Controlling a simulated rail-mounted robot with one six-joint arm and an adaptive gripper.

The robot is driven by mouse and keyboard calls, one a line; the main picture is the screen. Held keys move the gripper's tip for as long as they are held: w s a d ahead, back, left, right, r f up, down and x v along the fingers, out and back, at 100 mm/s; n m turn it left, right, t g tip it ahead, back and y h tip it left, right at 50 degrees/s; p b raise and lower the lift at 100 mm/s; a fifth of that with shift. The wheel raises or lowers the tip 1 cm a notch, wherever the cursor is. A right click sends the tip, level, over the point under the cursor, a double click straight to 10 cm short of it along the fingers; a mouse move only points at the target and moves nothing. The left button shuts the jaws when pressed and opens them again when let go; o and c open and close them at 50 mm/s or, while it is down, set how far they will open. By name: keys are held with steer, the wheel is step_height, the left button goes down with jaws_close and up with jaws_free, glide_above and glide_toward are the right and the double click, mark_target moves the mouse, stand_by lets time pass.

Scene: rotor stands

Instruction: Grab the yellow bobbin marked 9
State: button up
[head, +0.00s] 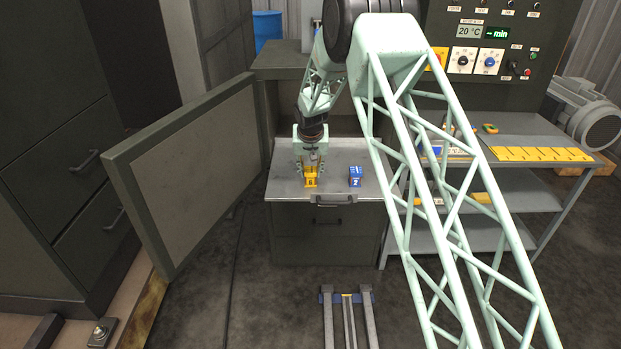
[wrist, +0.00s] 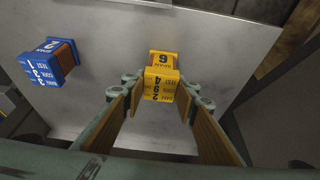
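The yellow bobbin (head: 311,182) stands on the grey cabinet top, below my gripper (head: 311,168). In the wrist view the yellow bobbin (wrist: 161,78) lies between the fingertips of my gripper (wrist: 161,92). It has a large dark digit on one end, a 9 or a 6 depending on which way up it is read, and a copper-brown middle. The fingers, with brown pads, are spread on both sides of it, and a narrow gap seems to show on each side. My gripper is open and holds nothing.
A blue bobbin (head: 355,176) stands to the right on the same cabinet top (head: 285,187); it is at the left in the wrist view (wrist: 48,62). An open cabinet door (head: 187,172) is at the left. A shelf table (head: 540,126) with yellow plates stands at the right.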

mark_target(311, 170)
steer(key=shift+c, duration=0.5)
steer(key=shift+r+p, duration=0.45)
steer(key=shift+r, duration=4.6)
steer(key=shift+d, duration=0.1)
